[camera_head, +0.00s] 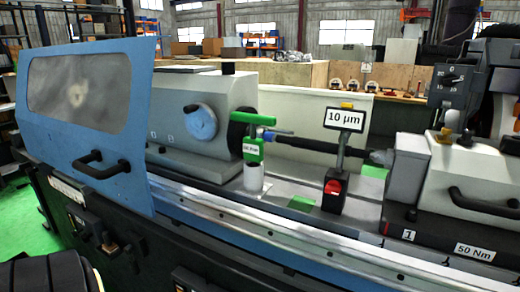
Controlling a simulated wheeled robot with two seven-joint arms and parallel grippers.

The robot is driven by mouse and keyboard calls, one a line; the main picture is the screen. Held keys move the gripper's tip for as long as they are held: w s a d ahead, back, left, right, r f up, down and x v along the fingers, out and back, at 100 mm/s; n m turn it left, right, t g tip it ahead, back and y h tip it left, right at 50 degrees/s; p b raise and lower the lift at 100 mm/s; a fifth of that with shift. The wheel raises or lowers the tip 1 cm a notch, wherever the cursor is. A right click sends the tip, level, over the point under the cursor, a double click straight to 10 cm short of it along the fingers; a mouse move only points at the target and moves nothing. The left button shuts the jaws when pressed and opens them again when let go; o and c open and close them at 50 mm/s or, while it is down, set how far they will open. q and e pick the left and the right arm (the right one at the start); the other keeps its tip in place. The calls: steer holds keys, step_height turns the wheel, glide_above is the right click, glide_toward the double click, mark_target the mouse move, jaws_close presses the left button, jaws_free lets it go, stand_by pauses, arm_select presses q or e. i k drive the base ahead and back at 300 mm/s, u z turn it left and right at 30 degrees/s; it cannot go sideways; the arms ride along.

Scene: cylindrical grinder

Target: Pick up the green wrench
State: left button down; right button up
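A green T-shaped tool (253,119), which looks like the green wrench, stands upright near the middle of the machine bed in the head view. Its crossbar is at the top, and a small label with unreadable text is on its stem. Its lower end goes down to a white cylindrical holder (254,178); how deep it sits in there is hidden. No gripper shows in the head view, and nothing is touching the green tool.
The blue door (85,115) with a black handle is at the left. A dark shaft (306,144) runs behind the tool. A "10 µm" sign (345,119) stands right of it, above a black block with a red part (334,187). The tailstock unit (440,185) is farther right.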

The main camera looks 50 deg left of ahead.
mark_target(252, 147)
steer(key=u, duration=2.3)
steer(key=k, duration=0.6)
steer(key=u, duration=0.65)
steer(key=k, duration=0.5)
steer(key=u, duration=0.6)
steer(key=i, duration=1.8)
steer(key=z, duration=1.4)
steer(key=i, duration=1)
steer(key=z, duration=1.3)
steer(key=i, duration=0.2)
steer(key=z, duration=0.2)
